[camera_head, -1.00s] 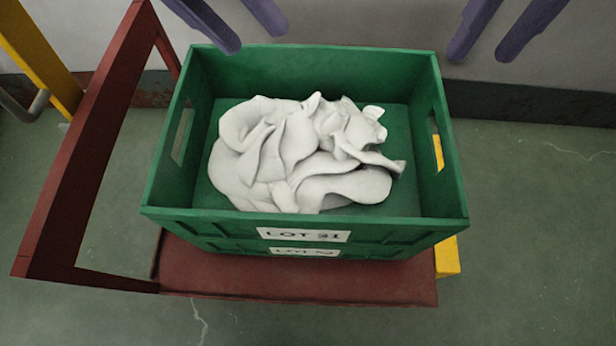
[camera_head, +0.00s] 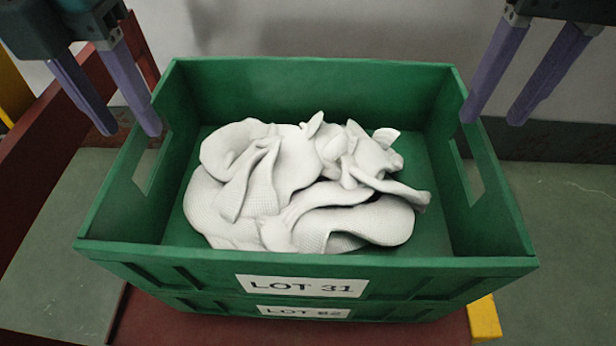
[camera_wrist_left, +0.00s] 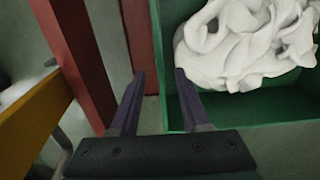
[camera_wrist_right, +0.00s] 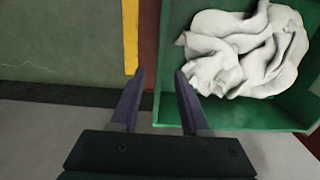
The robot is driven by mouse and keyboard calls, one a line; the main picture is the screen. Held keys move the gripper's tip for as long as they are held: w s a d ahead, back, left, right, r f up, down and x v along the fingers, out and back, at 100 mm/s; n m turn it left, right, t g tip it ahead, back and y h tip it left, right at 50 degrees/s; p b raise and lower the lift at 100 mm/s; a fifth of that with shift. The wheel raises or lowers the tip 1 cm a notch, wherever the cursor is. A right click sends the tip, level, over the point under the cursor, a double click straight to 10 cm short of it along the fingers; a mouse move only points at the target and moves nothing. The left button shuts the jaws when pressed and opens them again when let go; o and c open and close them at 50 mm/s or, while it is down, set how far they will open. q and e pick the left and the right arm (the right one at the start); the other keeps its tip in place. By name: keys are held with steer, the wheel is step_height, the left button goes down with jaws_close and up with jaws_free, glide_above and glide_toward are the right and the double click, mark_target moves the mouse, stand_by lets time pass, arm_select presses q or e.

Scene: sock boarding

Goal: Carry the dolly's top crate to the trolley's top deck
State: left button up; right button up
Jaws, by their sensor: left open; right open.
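The top crate (camera_head: 200,262) is green, labelled LOT 31, and sits on a second green crate (camera_head: 215,304) on the dark red dolly (camera_head: 150,325). White socks (camera_head: 300,190) lie heaped inside it. Each short end wall has a hand slot. My left gripper (camera_head: 130,130) is open above the crate's left end wall; in the left wrist view its fingers (camera_wrist_left: 158,75) point down near that wall (camera_wrist_left: 172,60). My right gripper (camera_head: 492,120) is open above the right end wall; its fingers also show in the right wrist view (camera_wrist_right: 158,75). Neither touches the crate clearly. The trolley cannot be identified.
A dark red frame (camera_head: 60,150) rises at the left, close to my left arm. A yellow piece (camera_head: 484,318) shows at the lower right of the crates. A grey wall (camera_head: 330,30) stands behind. Green floor is clear at the right.

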mark_target(144, 147)
arm_select(q)
step_height(144, 147, down, 8)
steer(key=shift+f, duration=0.1)
arm_select(e)
step_height(144, 147, down, 8)
steer(key=shift+s+f, duration=0.1)
arm_select(q)
steer(key=shift+c, duration=0.3)
arm_select(e)
steer(key=shift+c, duration=0.3)
arm_select(q)
jaws_close()
arm_select(e)
jaws_close()
stand_by(0.3)
